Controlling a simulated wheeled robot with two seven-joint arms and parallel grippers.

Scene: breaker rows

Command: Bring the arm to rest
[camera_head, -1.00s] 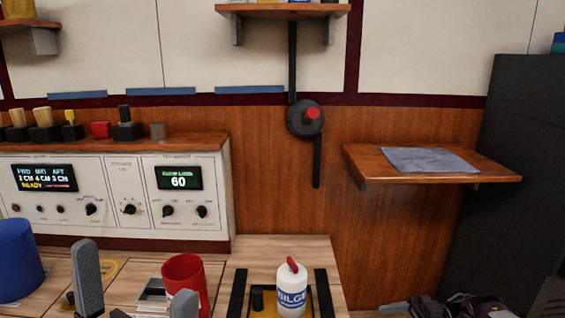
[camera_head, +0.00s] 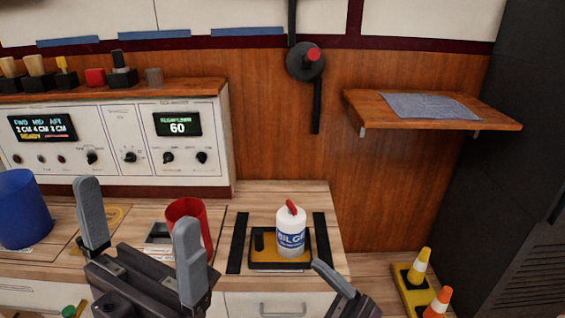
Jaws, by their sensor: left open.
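My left gripper (camera_head: 140,232) is at the lower left, in front of the counter. Its two grey fingers stand apart with nothing between them. Part of what looks like my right gripper (camera_head: 340,288) shows at the bottom edge, right of centre. Only one grey finger and a dark piece of it are visible, so its opening cannot be judged.
On the counter (camera_head: 310,200) stand a blue cup (camera_head: 22,212), a red cup (camera_head: 185,218) partly behind my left gripper, and a white BILGE bottle (camera_head: 291,232) on a yellow-edged tray (camera_head: 268,264).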

